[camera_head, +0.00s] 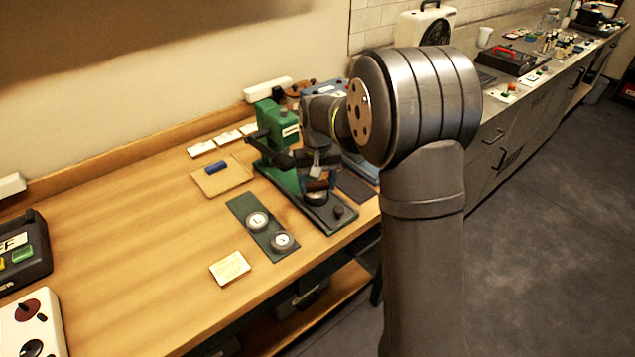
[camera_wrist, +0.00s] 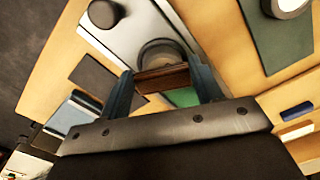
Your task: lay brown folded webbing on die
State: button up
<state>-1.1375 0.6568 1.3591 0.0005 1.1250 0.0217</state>
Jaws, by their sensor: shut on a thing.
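My gripper (camera_wrist: 162,88) is shut on the brown folded webbing (camera_wrist: 162,79), one finger at each end. The webbing also shows in the head view (camera_head: 317,185), small and partly hidden by my gripper. The die (camera_wrist: 160,50) is a round grey piece on the press's base plate, just beyond the webbing in the wrist view. In the head view, the webbing is right over the die (camera_head: 316,198). I cannot tell whether they touch. The green press (camera_head: 279,135) stands close to the left of my gripper.
A dark mat (camera_head: 243,207) holds two round pieces marked with letters. A tan tray (camera_head: 228,181) holds a blue folded piece (camera_head: 216,167). A yellowish card (camera_head: 230,268) lies near the front edge. A black knob (camera_head: 338,212) rises from the base plate. The table's left middle is clear.

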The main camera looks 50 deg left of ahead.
aim_at(318, 188)
jog(key=shift+f, duration=0.45)
jog(key=o, duration=0.7)
notch_tip(318, 188, up, 11)
jog(key=shift+r, duration=0.1)
dwell(0.7)
jog(key=shift+f, duration=0.2)
notch_tip(318, 188, down, 9)
jog(key=shift+r, duration=0.2)
dwell(0.5)
